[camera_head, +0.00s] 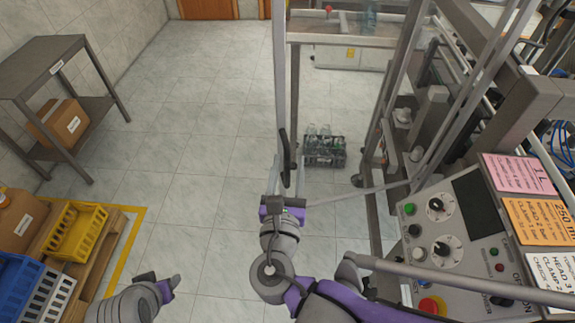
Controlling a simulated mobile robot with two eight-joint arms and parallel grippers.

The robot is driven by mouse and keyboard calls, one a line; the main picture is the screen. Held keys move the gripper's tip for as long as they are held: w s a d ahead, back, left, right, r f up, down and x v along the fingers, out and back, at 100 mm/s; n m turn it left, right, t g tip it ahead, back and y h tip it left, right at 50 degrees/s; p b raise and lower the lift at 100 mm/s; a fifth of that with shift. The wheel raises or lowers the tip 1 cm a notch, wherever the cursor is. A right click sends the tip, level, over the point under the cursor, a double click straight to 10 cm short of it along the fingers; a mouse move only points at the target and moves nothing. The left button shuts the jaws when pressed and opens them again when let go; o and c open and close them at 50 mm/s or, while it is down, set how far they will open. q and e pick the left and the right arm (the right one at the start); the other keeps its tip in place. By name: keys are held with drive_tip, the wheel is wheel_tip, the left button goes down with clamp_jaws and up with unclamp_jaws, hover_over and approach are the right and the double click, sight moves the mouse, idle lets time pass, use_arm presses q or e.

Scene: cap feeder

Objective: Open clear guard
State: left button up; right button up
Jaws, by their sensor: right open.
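The clear guard (278,60) is a see-through panel in a grey metal frame, standing upright at the centre. A black bar handle (284,158) is fixed on its near edge. My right gripper (284,200) is open, just below the lower end of the handle in the picture; I cannot tell whether they touch. My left gripper (160,282) is low at the left, away from the guard, over the floor. Its jaws are too small and turned to read.
The control panel (455,215) with knobs and a red button (432,305) is at the right, close to my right arm. A crate of bottles (324,150) stands on the floor. Yellow crate (75,232), pallet and metal table (45,70) are at left. Open floor lies between.

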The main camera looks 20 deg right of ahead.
drive_tip(key=shift+a, duration=0.1)
drive_tip(key=shift+s+a, duration=0.3)
drive_tip(key=shift+s, duration=0.15)
use_arm(q)
drive_tip(key=shift+s+f+b, duration=0.25)
drive_tip(key=shift+f+b, duration=0.15)
drive_tip(key=shift+f, duration=0.15)
drive_tip(key=shift+s+f+b, duration=0.2)
drive_tip(key=shift+f+b, duration=0.15)
drive_tip(key=shift+f, duration=0.15)
use_arm(e)
drive_tip(key=v, duration=0.9)
drive_tip(key=shift+s, duration=0.35)
drive_tip(key=d+f+m+g+y, duration=0.3)
drive_tip(key=f+m, duration=0.6)
drive_tip(key=m, duration=0.6)
drive_tip(key=d+f+m+g+y, duration=0.4)
drive_tip(key=f+m+g, duration=0.3)
drive_tip(key=m, duration=0.8)
wheel_tip(320, 180, down, 3)
drive_tip(key=shift+d+r+m+g+y, duration=0.2)
drive_tip(key=shift+d+m+g+y, duration=0.15)
drive_tip(key=shift+d, duration=0.2)
